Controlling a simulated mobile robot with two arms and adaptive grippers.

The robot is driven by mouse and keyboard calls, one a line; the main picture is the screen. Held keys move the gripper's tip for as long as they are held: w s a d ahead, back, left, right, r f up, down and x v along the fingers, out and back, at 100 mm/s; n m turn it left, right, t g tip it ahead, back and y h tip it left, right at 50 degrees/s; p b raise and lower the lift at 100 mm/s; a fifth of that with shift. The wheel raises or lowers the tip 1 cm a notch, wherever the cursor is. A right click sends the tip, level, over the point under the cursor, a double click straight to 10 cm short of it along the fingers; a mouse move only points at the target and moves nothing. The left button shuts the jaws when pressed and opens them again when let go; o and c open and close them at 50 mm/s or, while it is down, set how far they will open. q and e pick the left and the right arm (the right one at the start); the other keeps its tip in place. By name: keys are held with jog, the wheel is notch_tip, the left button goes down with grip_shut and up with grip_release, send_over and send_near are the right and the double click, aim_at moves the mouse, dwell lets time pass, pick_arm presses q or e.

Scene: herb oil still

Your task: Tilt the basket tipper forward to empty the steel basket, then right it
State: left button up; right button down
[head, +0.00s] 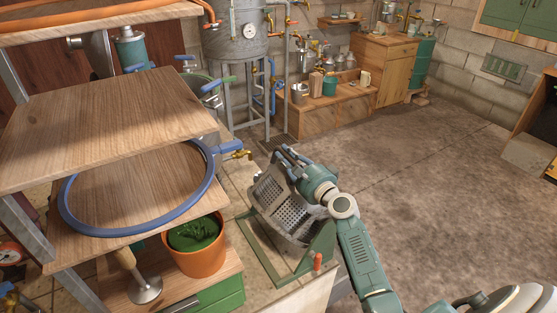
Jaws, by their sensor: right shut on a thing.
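The basket tipper (321,252) is a green frame with an orange-red knob on its front right corner, standing on the bench. The steel basket (283,207), grey and perforated, sits in it and is tilted. My right gripper (288,160) comes in from the lower right and is shut at the upper edge of the tipper's basket part. Its fingers and wrist hide part of that edge, so the exact part held is not clear. The inside of the basket does not show clearly. My left gripper is not in view.
A wooden shelf (95,125) with a blue hose (70,208) coiled below fills the left. A potted plant (197,258) stands left of the tipper. A steel tank (236,42) on legs and a wooden bench (335,108) stand behind. The concrete floor (440,180) at right is clear.

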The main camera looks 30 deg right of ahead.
jog(key=shift+w+d+r+m+h+b, duration=0.1)
jog(key=shift+d+r+m+b, duration=0.1)
jog(key=shift+d+m, duration=1.05)
jog(key=shift+s+d+r+m+h+b, duration=0.1)
jog(key=shift+d+r+m, duration=0.3)
jog(key=shift+d, duration=1.6)
jog(key=shift+w+d+r+m+h+b, duration=0.15)
jog(key=shift+d+m, duration=0.9)
jog(key=shift+d, duration=0.55)
jog(key=shift+f, duration=0.2)
jog(key=c, duration=1.9)
grip_release()
jog(key=shift+o, duration=1.1)
jog(key=shift+d+f, duration=0.2)
jog(key=shift+d, duration=0.05)
jog(key=shift+a, duration=0.15)
jog(key=shift+a+f, duration=0.15)
